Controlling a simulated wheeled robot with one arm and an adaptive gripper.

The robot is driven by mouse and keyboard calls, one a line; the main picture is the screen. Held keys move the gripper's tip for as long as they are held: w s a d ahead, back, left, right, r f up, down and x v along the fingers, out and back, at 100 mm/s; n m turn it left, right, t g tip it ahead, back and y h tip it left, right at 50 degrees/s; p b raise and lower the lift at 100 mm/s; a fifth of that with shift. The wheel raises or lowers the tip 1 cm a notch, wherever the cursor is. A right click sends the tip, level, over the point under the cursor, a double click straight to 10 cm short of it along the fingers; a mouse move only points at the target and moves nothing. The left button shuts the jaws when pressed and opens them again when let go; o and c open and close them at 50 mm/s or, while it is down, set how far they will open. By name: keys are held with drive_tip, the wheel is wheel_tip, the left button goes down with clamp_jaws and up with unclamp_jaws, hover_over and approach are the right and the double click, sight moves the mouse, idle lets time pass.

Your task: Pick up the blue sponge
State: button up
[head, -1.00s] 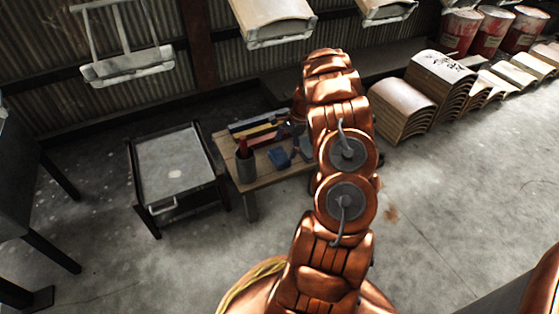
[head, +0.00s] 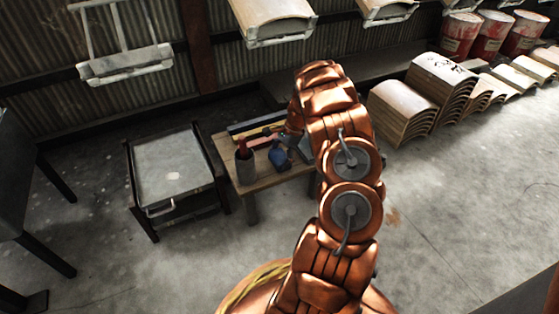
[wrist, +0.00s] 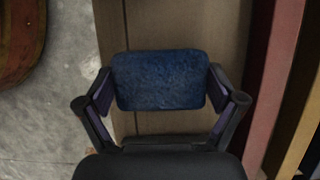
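The blue sponge (wrist: 160,80) fills the middle of the wrist view, a rounded block between the two fingers of my gripper (wrist: 160,92). The finger pads meet its left and right sides, so my gripper is shut on it. In the head view, a blue shape that looks like the sponge (head: 279,157) shows over the small wooden table (head: 250,196), just below my gripper (head: 288,141). My arm hides part of the table there. I cannot tell whether the sponge is clear of the tabletop.
A dark cup with a red-handled item (head: 245,165) stands at the table's left end. Coloured bars (head: 258,124) lie along its back. A metal-topped cart (head: 172,165) stands to the left. Curved stacked panels (head: 402,112) are at the right. Hangers (head: 125,63) hang above. Floor in front is open.

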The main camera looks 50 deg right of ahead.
sight(276, 158)
drive_tip(key=shift+r+p, duration=0.35)
drive_tip(key=shift+r, duration=0.15)
wheel_tip(276, 158, up, 3)
drive_tip(key=shift+s+p, duration=0.15)
drive_tip(key=shift+p, duration=0.8)
drive_tip(key=s+a+p, duration=0.1)
drive_tip(key=s+a, duration=0.1)
drive_tip(key=s, duration=0.3)
drive_tip(key=s+a+p, duration=0.2)
drive_tip(key=s, duration=0.2)
drive_tip(key=s+a+r+p, duration=0.1)
drive_tip(key=s+a, duration=0.1)
drive_tip(key=s, duration=0.3)
drive_tip(key=shift+s, duration=0.3)
